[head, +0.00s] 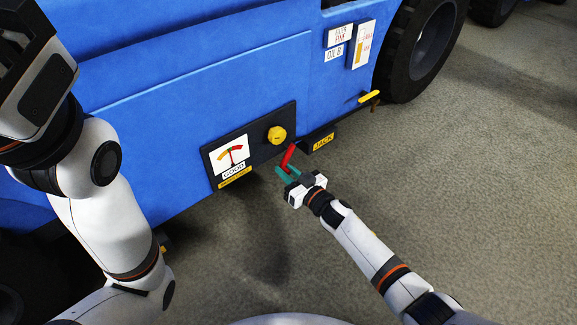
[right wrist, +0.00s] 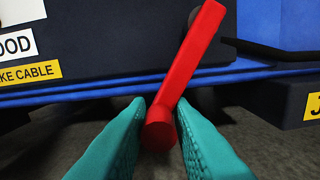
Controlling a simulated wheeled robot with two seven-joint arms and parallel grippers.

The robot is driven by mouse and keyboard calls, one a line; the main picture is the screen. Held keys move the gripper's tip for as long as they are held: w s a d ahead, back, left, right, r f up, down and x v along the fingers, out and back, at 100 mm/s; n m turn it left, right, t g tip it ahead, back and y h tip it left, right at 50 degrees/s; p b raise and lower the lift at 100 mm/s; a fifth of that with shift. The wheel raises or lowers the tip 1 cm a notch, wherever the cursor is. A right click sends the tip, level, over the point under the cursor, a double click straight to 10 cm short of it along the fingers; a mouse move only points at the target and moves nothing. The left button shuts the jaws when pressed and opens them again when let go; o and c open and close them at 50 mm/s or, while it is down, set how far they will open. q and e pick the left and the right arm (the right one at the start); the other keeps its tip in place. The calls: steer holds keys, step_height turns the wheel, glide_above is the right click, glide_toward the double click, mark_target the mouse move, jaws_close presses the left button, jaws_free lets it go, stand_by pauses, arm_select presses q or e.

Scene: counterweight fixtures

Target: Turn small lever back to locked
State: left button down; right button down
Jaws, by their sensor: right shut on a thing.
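The small lever appears to be the red lever (head: 288,157) at the lower right corner of a dark panel on the blue machine. In the right wrist view the red lever (right wrist: 187,70) runs from the panel at the upper right down to a rounded end, tilted rather than upright. My right gripper (head: 285,172) has its teal fingers on either side of the lever's lower end. In the right wrist view the right gripper (right wrist: 160,112) is shut on that end. My left arm shows at the left, but its fingers do not.
The dark panel (head: 256,150) carries a gauge (head: 230,155) marked GOOD and a yellow knob (head: 277,134). A block labelled JACK (head: 322,142) juts out just right of the lever. The floor at right is clear.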

steer(key=shift+s+a+r+m+p, duration=0.25)
steer(key=shift+a+r+m+p, duration=0.15)
steer(key=shift+m+p, duration=0.5)
steer(key=shift+s+a+r+m+p, duration=0.2)
steer(key=shift+a+r+m+p, duration=0.15)
steer(key=shift+m+p, duration=0.55)
steer(key=shift+s+a+r+m+p, duration=0.3)
steer(key=shift+r+m+p, duration=0.25)
steer(key=shift+p, duration=0.6)
steer(key=shift+f, duration=0.1)
steer(key=c, duration=1.4)
jaws_free()
steer(key=shift+d, duration=0.1)
steer(key=shift+o, duration=0.2)
steer(key=shift+d, duration=0.1)
